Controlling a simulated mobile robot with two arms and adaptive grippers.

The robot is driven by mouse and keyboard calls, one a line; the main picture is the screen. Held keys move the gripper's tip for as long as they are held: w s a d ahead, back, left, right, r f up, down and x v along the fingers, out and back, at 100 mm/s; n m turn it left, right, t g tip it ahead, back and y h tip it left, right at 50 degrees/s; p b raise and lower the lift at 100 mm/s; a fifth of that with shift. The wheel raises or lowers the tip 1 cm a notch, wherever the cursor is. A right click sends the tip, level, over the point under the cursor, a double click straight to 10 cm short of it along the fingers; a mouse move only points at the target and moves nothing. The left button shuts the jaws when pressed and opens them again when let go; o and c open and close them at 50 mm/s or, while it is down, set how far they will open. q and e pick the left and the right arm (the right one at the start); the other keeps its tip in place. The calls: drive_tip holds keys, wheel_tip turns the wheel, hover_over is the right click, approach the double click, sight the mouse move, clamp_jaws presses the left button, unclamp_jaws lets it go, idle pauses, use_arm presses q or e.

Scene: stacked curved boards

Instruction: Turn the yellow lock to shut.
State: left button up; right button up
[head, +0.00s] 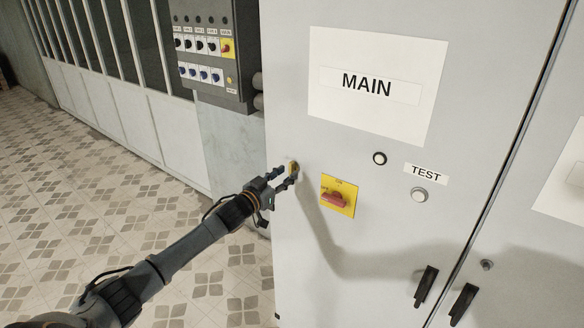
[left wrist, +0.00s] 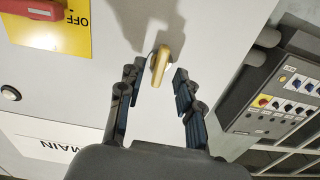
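The yellow lock is a small brass-coloured knob (head: 292,167) on the left side of the light grey cabinet door, left of the red and yellow switch. In the left wrist view the lock (left wrist: 168,66) stands out from the door. My left gripper (head: 284,176) is at the lock. In the left wrist view my left gripper (left wrist: 160,71) is open, with one dark finger on each side of the lock's near end and gaps between. The lock's base is partly hidden in the head view. My right gripper is not in view.
A red rotary switch on a yellow plate (head: 350,208) sits just right of the lock. A white button (head: 419,195) and black door handles (head: 426,287) are further right. A dark control box (head: 212,45) hangs at the upper left. Tiled floor (head: 60,200) lies open at left.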

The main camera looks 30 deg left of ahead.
use_arm(q)
drive_tip(key=s+p, duration=0.1)
drive_tip(key=s, duration=0.3)
drive_tip(key=shift+s+a+p, duration=0.15)
drive_tip(key=shift+s+p, duration=0.2)
drive_tip(key=shift+p, duration=0.05)
